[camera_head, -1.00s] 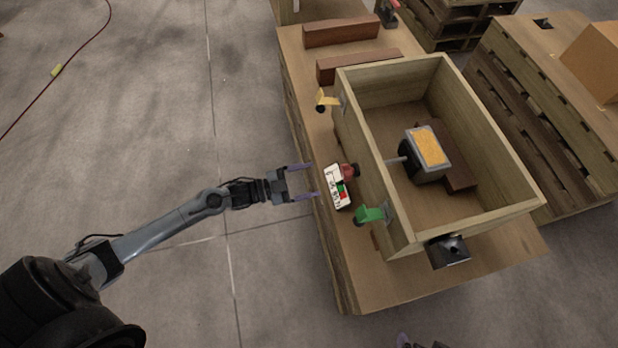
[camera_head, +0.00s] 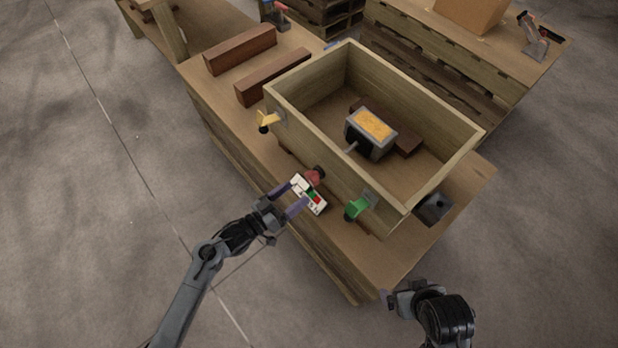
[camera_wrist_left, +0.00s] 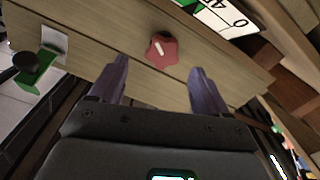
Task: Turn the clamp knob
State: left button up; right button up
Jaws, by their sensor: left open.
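A red lobed knob (camera_head: 316,174) with a white mark on its face is on the near side of the wooden box (camera_head: 333,167), beside a white label panel (camera_head: 309,194) with red and green areas. My left gripper (camera_head: 297,193) is open and empty, its purple fingers close to the panel, just short of the knob. In the left wrist view the knob (camera_wrist_left: 163,50) is ahead, between the lines of the two spread fingers and apart from them. My right gripper (camera_head: 392,298) is low at the right, its jaws too unclear to read.
A green lever clamp (camera_head: 356,208) and a yellow one (camera_head: 267,120) flank the knob on the box's near wall. A grey block with a yellow top (camera_head: 374,125) is inside the box. Brown bars (camera_head: 272,77) lie behind. Open floor (camera_head: 80,220) is at left.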

aim_at(309, 181)
pick_arm(q)
jog(key=b+x, duration=0.1)
jog(key=x, duration=0.2)
jog(key=shift+w+f+b, duration=0.2)
jog(key=shift+w+b, duration=0.1)
jog(key=shift+w, duration=0.15)
jog(key=b+x, duration=0.1)
jog(key=x, duration=0.3)
jog(key=shift+s+d+r, duration=0.1)
jog(key=shift+d, duration=0.1)
pick_arm(e)
jog(key=f, duration=0.1)
jog(key=a+f, duration=0.1)
jog(key=f, duration=0.1)
jog(key=shift+a+f, duration=0.2)
jog(key=shift+f, duration=0.05)
jog(key=shift+d, duration=0.1)
pick_arm(q)
jog(key=c, duration=1)
